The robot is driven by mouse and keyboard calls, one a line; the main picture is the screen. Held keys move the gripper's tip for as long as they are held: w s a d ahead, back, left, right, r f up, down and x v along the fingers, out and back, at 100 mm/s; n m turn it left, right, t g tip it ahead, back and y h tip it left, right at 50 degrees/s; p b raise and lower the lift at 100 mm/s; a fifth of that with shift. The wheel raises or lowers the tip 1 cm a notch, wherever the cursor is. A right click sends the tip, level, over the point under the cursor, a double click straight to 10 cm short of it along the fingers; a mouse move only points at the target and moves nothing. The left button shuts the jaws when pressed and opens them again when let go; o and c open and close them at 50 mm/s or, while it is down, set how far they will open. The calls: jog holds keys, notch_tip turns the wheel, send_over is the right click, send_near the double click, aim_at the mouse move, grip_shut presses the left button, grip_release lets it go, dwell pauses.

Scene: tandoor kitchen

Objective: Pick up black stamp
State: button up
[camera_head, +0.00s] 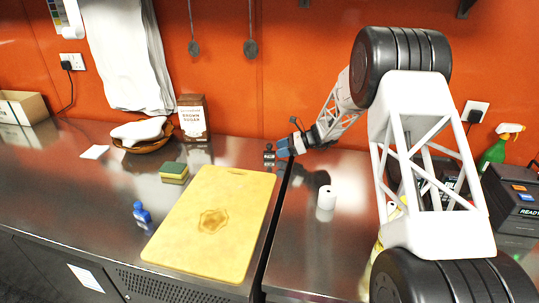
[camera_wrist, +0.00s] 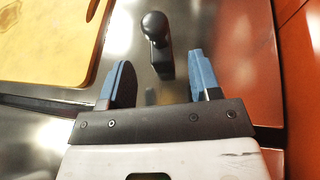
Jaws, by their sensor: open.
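The black stamp (camera_head: 269,155) stands upright on the steel counter, just beyond the cutting board's far right corner. In the wrist view the black stamp (camera_wrist: 156,38) shows its round knob and dark body, ahead of and between the two blue fingers. My gripper (camera_head: 286,148) is right beside the stamp in the head view, at its right. In the wrist view my gripper (camera_wrist: 160,80) is open and empty, with the stamp a little past the fingertips. I cannot tell whether a finger touches it.
A yellow cutting board (camera_head: 240,220) lies left of my gripper. A white paper roll (camera_head: 327,197) stands at the right. A sponge (camera_head: 174,172), a blue stamp-like object (camera_head: 141,212), a brown sugar box (camera_head: 193,118) and a bowl (camera_head: 160,146) are further left. The orange wall (camera_head: 290,60) is close behind.

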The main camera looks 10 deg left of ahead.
aim_at(270, 145)
jog(key=shift+a, duration=0.2)
jog(key=shift+x, duration=2.55)
jog(key=c, duration=1)
jog(key=shift+r, duration=0.1)
jog(key=shift+r, duration=1.75)
jog(key=s+d, duration=0.2)
jog(key=s, duration=0.3)
jog(key=s+d+r, duration=0.1)
jog(key=s+d, duration=0.1)
jog(key=s, duration=0.2)
jog(key=s+d, duration=0.2)
jog(key=s, duration=0.3)
jog(key=shift+s+d+r, duration=0.2)
jog(key=shift+s, duration=0.15)
